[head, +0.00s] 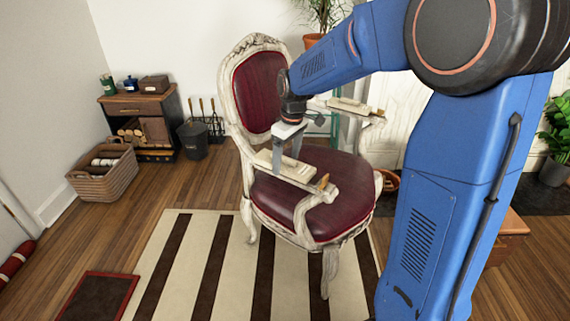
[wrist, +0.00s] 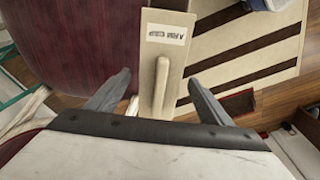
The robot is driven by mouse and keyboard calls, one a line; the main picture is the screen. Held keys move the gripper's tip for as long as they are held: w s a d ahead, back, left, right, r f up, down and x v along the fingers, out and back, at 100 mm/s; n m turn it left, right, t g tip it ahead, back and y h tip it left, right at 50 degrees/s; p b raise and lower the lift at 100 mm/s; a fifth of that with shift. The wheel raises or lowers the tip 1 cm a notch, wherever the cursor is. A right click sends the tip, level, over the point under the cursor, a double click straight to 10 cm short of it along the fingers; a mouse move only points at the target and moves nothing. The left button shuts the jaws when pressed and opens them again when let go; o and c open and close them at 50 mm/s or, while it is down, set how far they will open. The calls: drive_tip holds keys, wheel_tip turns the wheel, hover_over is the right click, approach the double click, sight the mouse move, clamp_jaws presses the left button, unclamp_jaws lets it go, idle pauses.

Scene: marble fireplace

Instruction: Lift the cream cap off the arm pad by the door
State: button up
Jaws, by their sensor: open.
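Two cream caps lie on the arms of a carved chair with dark red upholstery (head: 318,200). The near cap (head: 300,171) is on the chair's front arm; the far cap (head: 350,106) is on the other arm. My gripper (head: 286,158) points down at the near cap. In the wrist view this cap (wrist: 178,62) has an "ARM CAP" label and a raised rounded grip (wrist: 160,88). My open fingers (wrist: 159,78) stand to either side of this grip, with gaps on both sides. The arm pad under the cap is hidden. No door can be told for certain.
The striped rug (head: 205,260) lies under and before the chair. A wicker basket (head: 103,172), a dark bin (head: 193,140) and a small cabinet (head: 140,105) stand at left. A plant (head: 557,135) stands at far right.

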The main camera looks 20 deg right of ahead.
drive_tip(key=shift+c, duration=0.3)
drive_tip(key=c, duration=1.1)
drive_tip(key=shift+r, duration=0.15)
